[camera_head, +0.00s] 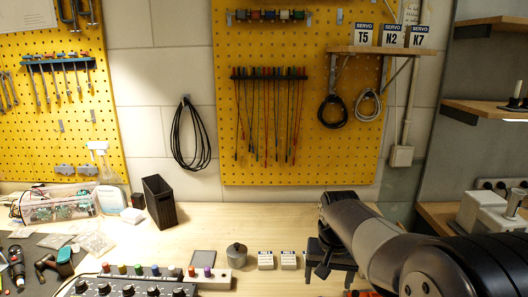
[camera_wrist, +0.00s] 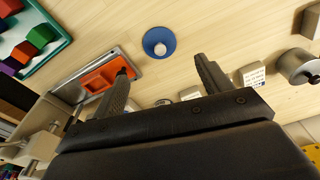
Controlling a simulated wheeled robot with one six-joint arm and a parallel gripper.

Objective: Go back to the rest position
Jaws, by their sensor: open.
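My gripper (camera_head: 335,272) hangs over the right part of the wooden bench (camera_head: 270,220), at the end of my arm, which comes in from the right. In the wrist view my gripper (camera_wrist: 161,66) has its two dark fingers spread apart with nothing between them. A blue round dish (camera_wrist: 170,34) with a pale round thing in its middle lies on the bench beyond the fingertips. Small white labelled boxes (camera_head: 265,260) stand on the bench left of my gripper.
A lidded metal pot (camera_head: 236,255) stands left of the boxes. An orange item (camera_wrist: 102,78) lies in a grey tray beside one finger. A teal tray (camera_wrist: 62,42) holds coloured blocks. Yellow pegboards (camera_head: 228,120) and a shelf (camera_head: 345,50) hang behind. The bench's back middle is clear.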

